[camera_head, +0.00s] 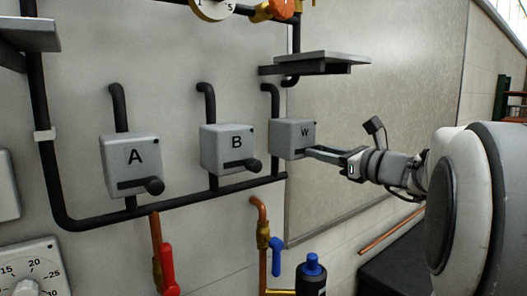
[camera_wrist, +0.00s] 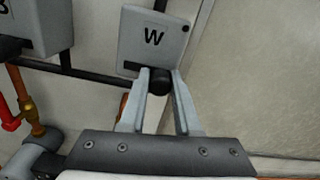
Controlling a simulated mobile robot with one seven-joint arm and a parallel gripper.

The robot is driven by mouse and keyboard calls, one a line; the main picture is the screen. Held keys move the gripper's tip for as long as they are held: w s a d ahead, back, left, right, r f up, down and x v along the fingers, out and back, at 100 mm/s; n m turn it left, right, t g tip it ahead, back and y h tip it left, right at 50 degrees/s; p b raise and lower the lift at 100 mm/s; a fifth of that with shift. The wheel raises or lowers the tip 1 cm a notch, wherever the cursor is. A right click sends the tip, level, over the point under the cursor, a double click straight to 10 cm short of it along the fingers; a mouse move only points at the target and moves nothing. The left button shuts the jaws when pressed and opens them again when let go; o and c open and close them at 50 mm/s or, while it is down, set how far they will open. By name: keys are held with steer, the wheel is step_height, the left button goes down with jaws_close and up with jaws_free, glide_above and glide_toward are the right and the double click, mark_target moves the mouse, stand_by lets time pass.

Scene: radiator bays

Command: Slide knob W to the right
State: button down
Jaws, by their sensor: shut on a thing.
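Box W (camera_head: 292,137) is a grey wall-mounted box, the rightmost of the three in the head view. In the wrist view, box W (camera_wrist: 152,38) shows a dark slot low on its front. Its black knob (camera_wrist: 160,82) sticks out toward me, right of the box's middle, with slot showing on its left. My gripper (camera_wrist: 160,78) has one finger on each side of the knob and is shut on it. In the head view my gripper (camera_head: 313,151) reaches the lower front of box W from the right, and the knob is hidden there.
Box A (camera_head: 130,167) and box B (camera_head: 227,149) stand to the left, each with a black knob. A grey shelf (camera_head: 316,61) juts out above box W. Dark pipes run behind and below.

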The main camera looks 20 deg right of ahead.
steer(key=shift+d+r, duration=0.1)
steer(key=shift+d, duration=0.05)
steer(key=c, duration=0.6)
jaws_free()
steer(key=shift+w+d, duration=0.1)
steer(key=b+v, duration=0.1)
steer(key=v, duration=1.6)
steer(key=shift+s+b, duration=0.3)
